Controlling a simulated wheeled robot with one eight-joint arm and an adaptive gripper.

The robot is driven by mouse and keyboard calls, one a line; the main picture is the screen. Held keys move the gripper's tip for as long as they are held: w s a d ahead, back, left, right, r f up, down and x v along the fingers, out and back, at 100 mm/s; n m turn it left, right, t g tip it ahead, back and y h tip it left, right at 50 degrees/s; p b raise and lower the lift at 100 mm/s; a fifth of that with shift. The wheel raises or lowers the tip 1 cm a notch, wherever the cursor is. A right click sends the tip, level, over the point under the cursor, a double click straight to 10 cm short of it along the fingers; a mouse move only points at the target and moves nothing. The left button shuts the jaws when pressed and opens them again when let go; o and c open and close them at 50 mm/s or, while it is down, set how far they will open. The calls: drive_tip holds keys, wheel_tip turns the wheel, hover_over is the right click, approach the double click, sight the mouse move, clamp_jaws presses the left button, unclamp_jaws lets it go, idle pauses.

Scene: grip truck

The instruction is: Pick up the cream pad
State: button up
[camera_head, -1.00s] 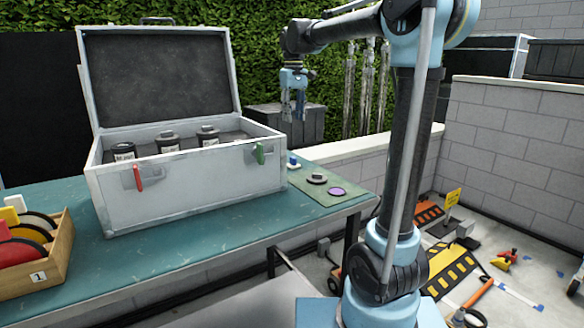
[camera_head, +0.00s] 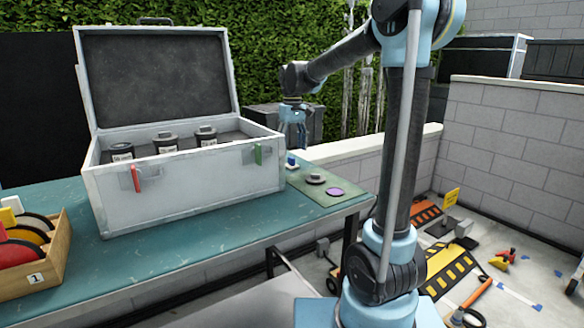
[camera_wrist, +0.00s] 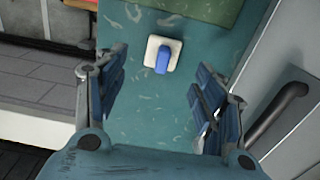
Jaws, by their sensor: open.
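The cream pad (camera_wrist: 154,55) is a small square with rounded corners and a blue grip (camera_wrist: 162,58) on top. It lies on the teal bench top, off the edge of a green mat (camera_wrist: 200,10). In the head view the blue grip (camera_head: 291,159) shows just right of the case. My gripper (camera_head: 292,146) is open and empty, pointing down above and close to the pad. In the wrist view the pad lies between the lines of the two fingers, toward their tips, with no finger visibly touching it.
A large open grey case (camera_head: 190,185) with several dark canisters stands just left of the pad. The green mat holds a grey round piece (camera_head: 315,178) and a purple disc (camera_head: 335,191). A wooden crate (camera_head: 50,262) of coloured discs is at far left.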

sight(292, 159)
drive_tip(key=shift+a+f, duration=0.15)
drive_tip(key=shift+f, duration=2.7)
drive_tip(key=c, duration=1.1)
drive_tip(key=shift+c, duration=0.2)
wheel_tip(292, 159, up, 10)
drive_tip(key=shift+r, duration=0.1)
